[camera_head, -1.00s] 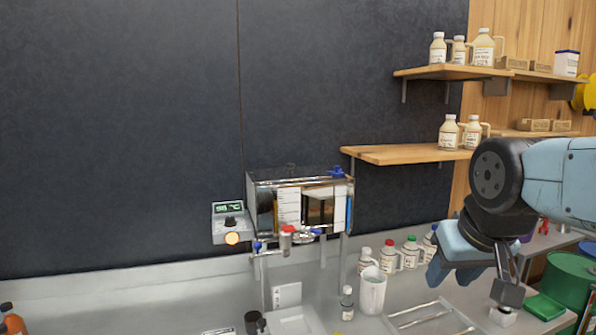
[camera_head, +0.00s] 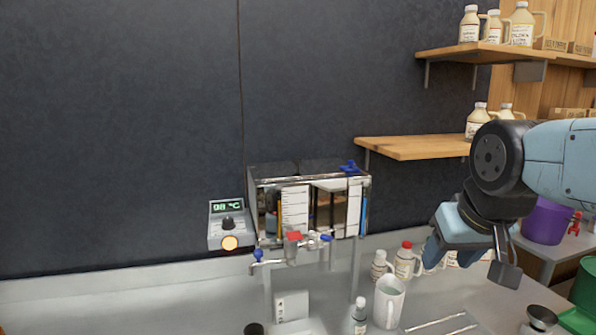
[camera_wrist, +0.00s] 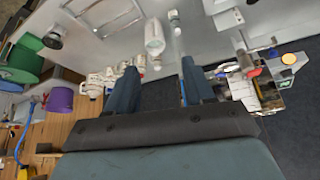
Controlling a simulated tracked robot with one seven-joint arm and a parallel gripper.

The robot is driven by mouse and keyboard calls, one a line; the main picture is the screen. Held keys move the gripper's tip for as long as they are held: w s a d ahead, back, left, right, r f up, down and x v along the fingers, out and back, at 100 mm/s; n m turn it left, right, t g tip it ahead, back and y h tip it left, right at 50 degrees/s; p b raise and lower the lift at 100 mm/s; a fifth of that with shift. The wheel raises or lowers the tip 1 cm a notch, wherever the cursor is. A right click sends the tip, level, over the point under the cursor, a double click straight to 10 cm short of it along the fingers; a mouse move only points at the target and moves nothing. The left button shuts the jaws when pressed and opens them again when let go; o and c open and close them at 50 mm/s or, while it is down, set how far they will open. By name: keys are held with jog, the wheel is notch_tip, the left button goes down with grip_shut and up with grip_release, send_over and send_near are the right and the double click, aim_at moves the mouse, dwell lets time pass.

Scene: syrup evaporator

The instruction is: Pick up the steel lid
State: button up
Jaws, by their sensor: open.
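I cannot pick out the steel lid with certainty. A small round piece with a dark top (camera_head: 541,317) stands on the counter at the lower right of the head view; it may also be the round piece at the upper left of the wrist view (camera_wrist: 53,38). The shiny steel evaporator box (camera_head: 315,200) has a blue knob on top, and its upper face is seen nearly edge-on. My gripper (camera_head: 432,255) hangs right of the box. In the wrist view, its blue fingers (camera_wrist: 158,85) are apart with nothing between them.
A temperature display (camera_head: 230,225) is left of the box. Wooden shelves (camera_head: 415,147) hold jugs. A purple bucket (camera_head: 547,222) is at the right.

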jog(key=shift+o, duration=0.7)
jog(key=w+a+r+t, duration=0.1)
jog(key=w+r+t, duration=0.1)
jog(key=w, duration=1)
jog(key=shift+w+n+t, duration=0.15)
jog(key=shift+n+t, duration=0.15)
jog(key=shift+t, duration=0.3)
jog(key=n+t+y, duration=0.5)
jog(key=t+y, duration=0.2)
jog(key=y, duration=0.1)
send_near(300, 159)
jog(key=x, duration=0.4)
jog(key=shift+d+r, duration=0.2)
jog(key=shift+f+x, duration=0.15)
jog(key=shift+x, duration=1.25)
jog(key=shift+f+x, duration=0.1)
jog(key=shift+x, duration=1.3)
jog(key=shift+a, duration=0.2)
jog(key=shift+c, duration=0.4)
grip_shut()
